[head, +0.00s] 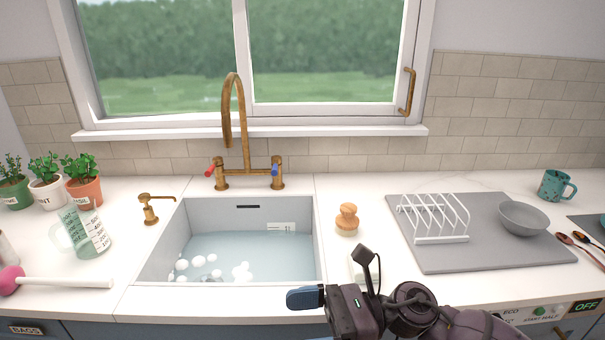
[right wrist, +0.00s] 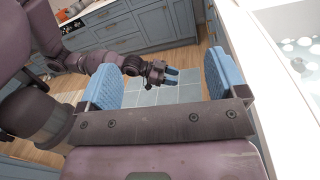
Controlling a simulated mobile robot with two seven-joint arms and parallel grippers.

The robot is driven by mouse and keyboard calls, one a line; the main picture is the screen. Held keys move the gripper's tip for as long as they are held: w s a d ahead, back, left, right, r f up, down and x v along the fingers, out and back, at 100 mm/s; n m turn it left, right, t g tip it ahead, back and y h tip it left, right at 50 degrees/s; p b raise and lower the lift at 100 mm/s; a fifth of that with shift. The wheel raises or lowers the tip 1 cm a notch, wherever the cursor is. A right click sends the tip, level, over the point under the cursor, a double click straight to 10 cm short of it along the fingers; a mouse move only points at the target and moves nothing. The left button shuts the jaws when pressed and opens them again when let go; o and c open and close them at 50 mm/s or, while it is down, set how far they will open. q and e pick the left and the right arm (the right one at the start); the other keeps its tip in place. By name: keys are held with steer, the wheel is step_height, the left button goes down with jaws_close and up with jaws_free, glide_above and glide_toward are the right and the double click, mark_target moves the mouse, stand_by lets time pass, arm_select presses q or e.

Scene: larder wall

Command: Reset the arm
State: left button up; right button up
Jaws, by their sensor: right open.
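My right arm comes into the head view from the bottom right. Its gripper (head: 305,298) points left, over the counter's front edge before the sink. In the head view only one blue finger shows clearly. In the right wrist view its two blue fingers stand wide apart at left and right, with nothing held between them. My left gripper (right wrist: 168,76) shows farther off in the right wrist view, above the floor, with blue fingertips. It is too small to tell how far its fingers are parted. It is not in the head view.
The sink (head: 158,250) holds water and suds. A brush (head: 347,219) stands right of it. A grey mat (head: 480,258) bears a white rack (head: 435,217) and a bowl (head: 523,217). A measuring jug (head: 88,232) stands left. A white item (head: 355,268) is partly hidden behind my right gripper.

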steer(key=w+d+f+m+t+h, duration=0.25)
steer(key=d+f+m+t, duration=0.35)
steer(key=m, duration=0.6)
steer(key=w+d+f+m+t+h, duration=0.1)
steer(key=d+m+t+h, duration=0.3)
steer(key=m+t, duration=0.6)
steer(key=w+d+f+m+t+h, duration=0.1)
steer(key=d+f+m+t+h, duration=0.3)
steer(key=m, duration=1)
steer(key=s+d+f+m+g+h, duration=0.3)
steer(key=s+d+f+m+h, duration=0.1)
steer(key=s+d+f+m, duration=0.2)
steer(key=s+d+f+m+g+h, duration=0.2)
steer(key=s+d+f+m+h, duration=0.2)
steer(key=s+d+f+m, duration=0.3)
step_height(320, 180, down, 5)
steer(key=s+m, duration=0.1)
steer(key=m, duration=0.3)
steer(key=shift+d+g, duration=0.15)
steer(key=shift+g, duration=0.25)
